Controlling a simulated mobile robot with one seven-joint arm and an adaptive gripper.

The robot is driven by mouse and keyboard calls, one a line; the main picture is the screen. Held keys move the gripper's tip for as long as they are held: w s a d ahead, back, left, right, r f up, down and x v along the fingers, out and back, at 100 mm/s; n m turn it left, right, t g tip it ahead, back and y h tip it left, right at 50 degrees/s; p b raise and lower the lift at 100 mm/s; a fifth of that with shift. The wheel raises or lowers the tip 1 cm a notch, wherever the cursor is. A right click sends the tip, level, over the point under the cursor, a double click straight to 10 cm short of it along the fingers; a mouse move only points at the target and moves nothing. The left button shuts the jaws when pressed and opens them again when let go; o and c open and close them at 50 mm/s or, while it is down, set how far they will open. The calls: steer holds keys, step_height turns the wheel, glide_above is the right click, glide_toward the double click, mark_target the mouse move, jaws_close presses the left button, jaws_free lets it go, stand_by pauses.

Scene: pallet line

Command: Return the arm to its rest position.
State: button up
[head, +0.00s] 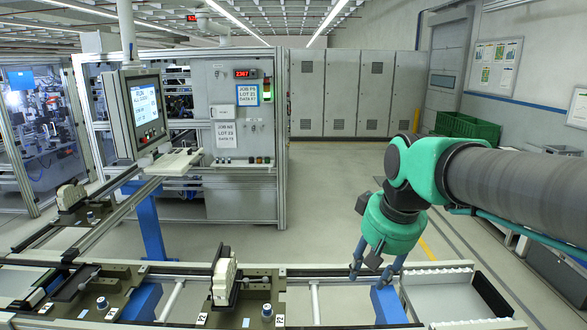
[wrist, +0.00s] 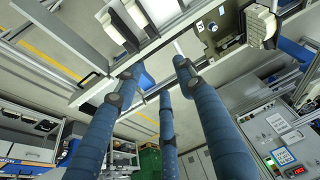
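My arm reaches in from the right edge of the head view, with a grey sleeve and green joints. My gripper (head: 371,272) points down above the front rail of the line, between the pallet at the centre and the white tray at the right. In the wrist view its blue fingers (wrist: 156,78) are spread apart with nothing between them. The fingers look clear of the pallet and its part. Whether a fingertip touches the rail is hard to tell.
A pallet (head: 257,312) carries an upright cream part (head: 223,280). A white tray (head: 446,299) lies right of my gripper. A monitor (head: 139,112) hangs at the left, before a control cabinet (head: 238,190). Green crates (head: 467,128) stand by the wall. The floor behind the rail is clear.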

steer(key=s+d+f+m+t+b, duration=0.1)
steer(key=s+f, duration=0.3)
steer(key=s, duration=0.5)
steer(key=s+d+f+m+b, duration=0.1)
steer(key=s+d+f, duration=0.3)
steer(key=s, duration=0.6)
steer(key=shift+f+t+h, duration=0.4)
steer(key=shift+f, duration=0.15)
stand_by(3.0)
